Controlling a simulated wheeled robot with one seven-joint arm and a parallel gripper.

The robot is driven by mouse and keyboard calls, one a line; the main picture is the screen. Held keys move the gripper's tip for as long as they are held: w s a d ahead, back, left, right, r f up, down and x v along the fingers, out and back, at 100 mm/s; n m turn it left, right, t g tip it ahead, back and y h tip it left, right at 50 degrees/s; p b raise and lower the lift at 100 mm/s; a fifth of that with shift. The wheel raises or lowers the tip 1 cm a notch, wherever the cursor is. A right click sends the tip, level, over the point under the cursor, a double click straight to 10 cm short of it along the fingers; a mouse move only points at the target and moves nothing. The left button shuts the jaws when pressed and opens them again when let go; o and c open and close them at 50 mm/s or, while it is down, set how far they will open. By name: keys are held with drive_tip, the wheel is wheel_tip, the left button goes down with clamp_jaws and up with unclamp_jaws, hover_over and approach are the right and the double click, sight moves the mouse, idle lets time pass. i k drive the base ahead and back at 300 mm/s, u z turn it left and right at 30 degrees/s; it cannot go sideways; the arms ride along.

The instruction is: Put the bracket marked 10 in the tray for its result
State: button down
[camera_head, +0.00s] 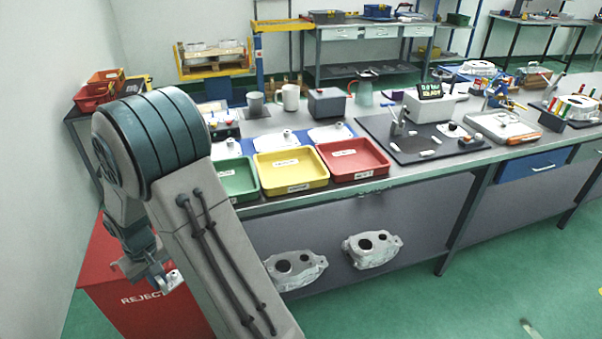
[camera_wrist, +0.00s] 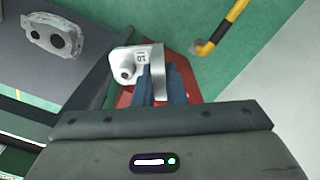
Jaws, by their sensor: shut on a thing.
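My gripper (camera_head: 155,277) hangs low at the left, over the red bin marked REJECT (camera_head: 145,312). In the wrist view its blue fingers (camera_wrist: 160,82) are shut on a pale metal bracket (camera_wrist: 126,66) with a round boss. Its dark mark looks like 15 but is small and turned, so I cannot read it surely. The bracket shows small in the head view (camera_head: 173,280). A green tray (camera_head: 240,195), a yellow tray (camera_head: 294,188) and a red tray (camera_head: 358,174) stand on the bench's front edge, apart from my gripper; they look empty.
Pale castings lie on blue mats behind the trays. A dark mat (camera_head: 415,157) with a display unit (camera_head: 431,108) is to the right. Mugs and a grey box (camera_head: 327,103) stand behind. Large castings (camera_head: 372,249) show below the bench top. A yellow-black bar (camera_wrist: 225,27) shows in the wrist view.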

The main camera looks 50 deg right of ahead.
sight(291, 172)
drive_tip(key=z, duration=1.15)
